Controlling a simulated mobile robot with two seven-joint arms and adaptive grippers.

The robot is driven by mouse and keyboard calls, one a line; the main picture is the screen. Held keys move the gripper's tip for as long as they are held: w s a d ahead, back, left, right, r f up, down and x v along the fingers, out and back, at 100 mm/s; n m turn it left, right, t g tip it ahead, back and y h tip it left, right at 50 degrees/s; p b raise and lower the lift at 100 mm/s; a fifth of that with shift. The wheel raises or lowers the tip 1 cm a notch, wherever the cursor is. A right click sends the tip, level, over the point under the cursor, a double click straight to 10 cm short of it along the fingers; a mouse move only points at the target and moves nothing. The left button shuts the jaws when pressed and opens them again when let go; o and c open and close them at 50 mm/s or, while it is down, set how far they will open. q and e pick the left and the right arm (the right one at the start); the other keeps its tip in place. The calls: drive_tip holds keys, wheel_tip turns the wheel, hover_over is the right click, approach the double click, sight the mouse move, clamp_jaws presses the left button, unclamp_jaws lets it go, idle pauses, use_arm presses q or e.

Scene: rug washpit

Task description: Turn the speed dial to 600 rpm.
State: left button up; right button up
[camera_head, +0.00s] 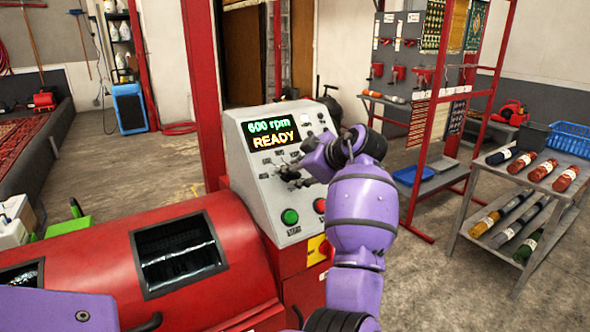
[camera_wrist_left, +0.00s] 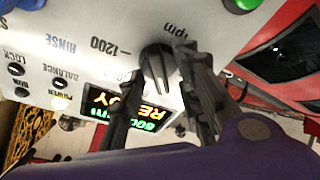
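The grey control panel (camera_head: 262,205) has a display (camera_head: 271,133) reading "600 rpm" and "READY". The display also shows upside down in the left wrist view (camera_wrist_left: 132,108). The black speed dial (camera_wrist_left: 158,66) sits on the panel face, near the "rpm" and "1200" marks. My left gripper (camera_head: 290,176) is at the panel below the display and hides much of the dial in the head view. In the left wrist view its two dark fingers (camera_wrist_left: 161,78) are apart, one on each side of the dial; whether they touch it is unclear. My right gripper is not in view.
A green button (camera_head: 290,216) and a red button (camera_head: 320,205) are low on the panel. The red machine drum (camera_head: 95,250) lies to the left. A red rack (camera_head: 419,150) and a grey cart (camera_head: 482,178) with rolled rugs stand right.

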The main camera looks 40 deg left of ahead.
use_arm(q)
drive_tip(key=shift+d+r, duration=0.1)
drive_tip(key=shift+d, duration=0.05)
drive_tip(key=v, duration=1.1)
drive_tip(key=shift+s+d+r, duration=0.15)
drive_tip(key=shift+d, duration=0.2)
